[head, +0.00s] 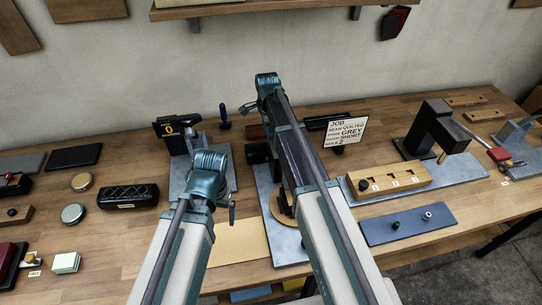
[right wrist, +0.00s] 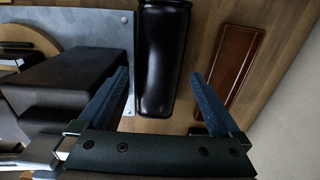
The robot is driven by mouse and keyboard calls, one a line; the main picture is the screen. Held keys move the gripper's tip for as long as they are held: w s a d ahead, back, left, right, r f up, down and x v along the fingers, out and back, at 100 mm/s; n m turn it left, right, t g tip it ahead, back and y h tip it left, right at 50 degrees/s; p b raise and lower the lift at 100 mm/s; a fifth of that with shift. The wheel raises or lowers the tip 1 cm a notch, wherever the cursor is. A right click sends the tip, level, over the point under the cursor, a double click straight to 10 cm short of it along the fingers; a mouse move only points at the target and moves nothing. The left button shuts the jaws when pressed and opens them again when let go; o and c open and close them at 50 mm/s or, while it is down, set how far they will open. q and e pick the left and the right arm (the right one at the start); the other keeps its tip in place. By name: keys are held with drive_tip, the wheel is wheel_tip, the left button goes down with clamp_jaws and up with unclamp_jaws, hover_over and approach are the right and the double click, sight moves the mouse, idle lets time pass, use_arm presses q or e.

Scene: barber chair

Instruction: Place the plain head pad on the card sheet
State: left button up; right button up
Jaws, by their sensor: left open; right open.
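The plain head pad (right wrist: 163,55) is smooth, black and long, lying on the wooden table in the right wrist view. In the head view its end (head: 257,153) seems to show left of my right arm, which covers the rest. My right gripper (right wrist: 160,77) is open over it, one finger to each side; I cannot tell whether they touch. The card sheet (head: 240,243) is a flat tan sheet at the near table edge, partly covered by my left arm. My left gripper (head: 232,208) is open and empty near the sheet's back edge.
A red-brown pad (right wrist: 232,70) lies beside the black one. A dark block (right wrist: 65,80) stands on a metal plate close to my right gripper. A quilted black pad (head: 128,196) lies at left. A job sign (head: 345,131) stands behind my right arm.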

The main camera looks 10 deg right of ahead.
sight(220, 234)
use_arm(q)
wheel_tip(220, 234, down, 6)
drive_tip(key=b, duration=0.6)
drive_tip(key=shift+f, duration=0.15)
use_arm(e)
wheel_tip(220, 234, down, 6)
drive_tip(key=shift+f, duration=0.15)
drive_tip(key=c, duration=1.3)
use_arm(q)
drive_tip(key=shift+r, duration=0.3)
use_arm(e)
drive_tip(key=shift+r, duration=0.3)
use_arm(q)
wheel_tip(220, 234, up, 18)
drive_tip(key=p, duration=1.8)
drive_tip(key=shift+f, duration=0.2)
use_arm(e)
wheel_tip(220, 234, up, 18)
drive_tip(key=shift+f, duration=0.15)
